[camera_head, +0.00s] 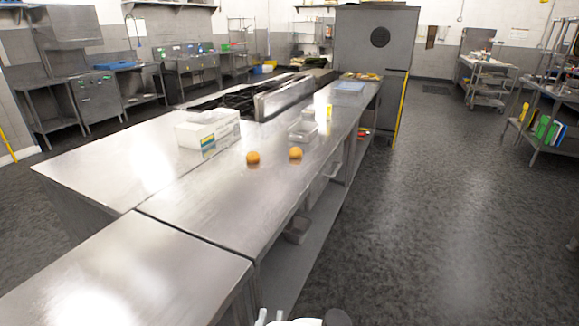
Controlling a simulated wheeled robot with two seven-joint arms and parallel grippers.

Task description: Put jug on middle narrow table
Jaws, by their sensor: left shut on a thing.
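My left gripper (272,317) shows only as small pale parts at the bottom edge, in front of the steel tables. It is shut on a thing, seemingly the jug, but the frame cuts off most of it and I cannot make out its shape. No jug stands clearly anywhere else in view. A long narrow steel table (225,203) runs away from me through the middle, with its near end ahead of my gripper. Its near top is bare. My right gripper is not in view.
Two oranges (253,158) (296,153) and clear containers (303,131) sit farther along the narrow table. Another steel table (125,275) is at near left.

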